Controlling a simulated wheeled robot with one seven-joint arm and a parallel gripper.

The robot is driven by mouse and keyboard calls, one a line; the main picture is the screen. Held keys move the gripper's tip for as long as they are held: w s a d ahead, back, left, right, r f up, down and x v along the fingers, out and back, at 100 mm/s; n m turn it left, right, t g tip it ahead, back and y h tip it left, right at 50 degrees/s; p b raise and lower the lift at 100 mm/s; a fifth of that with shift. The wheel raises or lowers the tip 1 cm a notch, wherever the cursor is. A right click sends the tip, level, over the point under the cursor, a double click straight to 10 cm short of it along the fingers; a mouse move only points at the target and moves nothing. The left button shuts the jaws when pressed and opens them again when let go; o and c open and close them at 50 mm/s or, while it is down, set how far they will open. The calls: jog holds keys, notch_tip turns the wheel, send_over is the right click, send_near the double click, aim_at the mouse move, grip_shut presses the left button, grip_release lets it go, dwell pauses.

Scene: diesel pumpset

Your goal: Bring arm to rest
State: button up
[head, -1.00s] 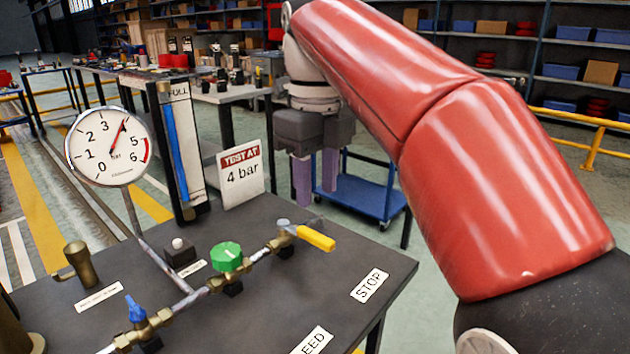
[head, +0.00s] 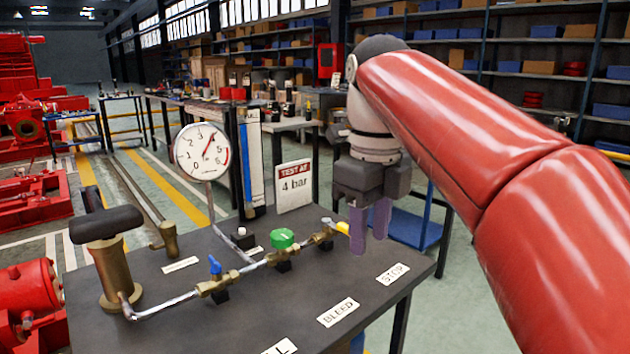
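My red arm reaches in from the right in the head view. My gripper (head: 369,222) points down near the right back edge of the dark test bench (head: 330,270), its two purple fingers a little apart with nothing between them. The fingers overlap the end of the yellow valve lever (head: 343,228) in the picture; I cannot tell whether they touch it. The green valve knob (head: 283,238) and blue valve lever (head: 215,265) sit on the pipe to the left. The dial gauge (head: 202,151) needle points between 3 and 4.
A hand pump (head: 110,255) with a black handle stands at the bench's left end. A "TEST AT 4 bar" sign (head: 294,187) and a blue-column gauge (head: 251,160) stand at the back. A blue cart (head: 415,230) is behind the gripper. Red machinery (head: 30,215) lies left.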

jog(key=s+d+f+n+t, duration=0.2)
jog(key=s+d+f+n, duration=0.2)
jog(key=f+n, duration=0.6)
jog(key=s+d+f+n+t, duration=0.3)
jog(key=s+f+n, duration=0.5)
jog(key=n, duration=0.9)
notch_tip(320, 180, down, 3)
jog(key=shift+s+d+f, duration=0.1)
jog(key=shift+s+d, duration=0.3)
